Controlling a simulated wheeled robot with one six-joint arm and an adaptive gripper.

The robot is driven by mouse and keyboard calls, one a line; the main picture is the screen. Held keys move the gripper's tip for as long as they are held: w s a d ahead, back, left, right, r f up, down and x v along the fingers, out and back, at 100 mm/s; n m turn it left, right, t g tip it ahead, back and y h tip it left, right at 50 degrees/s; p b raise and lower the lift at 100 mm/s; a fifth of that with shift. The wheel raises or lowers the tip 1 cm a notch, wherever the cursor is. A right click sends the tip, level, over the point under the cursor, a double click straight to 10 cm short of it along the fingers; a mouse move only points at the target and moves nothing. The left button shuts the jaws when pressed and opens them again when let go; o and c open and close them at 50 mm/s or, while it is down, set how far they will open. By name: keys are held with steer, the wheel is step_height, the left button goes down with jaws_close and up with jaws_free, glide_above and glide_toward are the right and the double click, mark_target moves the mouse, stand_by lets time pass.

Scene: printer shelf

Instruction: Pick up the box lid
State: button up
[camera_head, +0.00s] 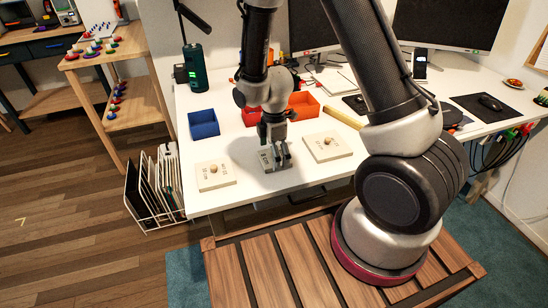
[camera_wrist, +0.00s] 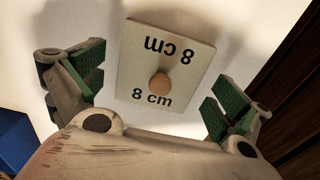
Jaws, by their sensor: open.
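A pale square lid with a round wooden knob, marked "8 cm", lies flat on the white desk; in the wrist view the lid (camera_wrist: 176,50) sits between and beyond my open fingers. In the head view the same lid (camera_head: 268,163) is partly hidden under my gripper (camera_head: 276,152), which points down over it. My gripper (camera_wrist: 155,90) is open, with green pads either side of the knob (camera_wrist: 160,84) and apart from it. Two similar knobbed lids lie nearby, a left lid (camera_head: 214,176) and a right lid (camera_head: 328,147).
A blue bin (camera_head: 203,124), a red bin (camera_head: 252,116) and an orange bin (camera_head: 303,105) stand behind the lids. A dark green cylinder (camera_head: 194,68) stands further back. The desk (camera_head: 245,193) ends just in front of the lids. A file rack (camera_head: 155,190) stands on the floor at left.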

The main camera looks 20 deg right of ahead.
steer(key=shift+f, duration=0.15)
steer(key=c, duration=0.7)
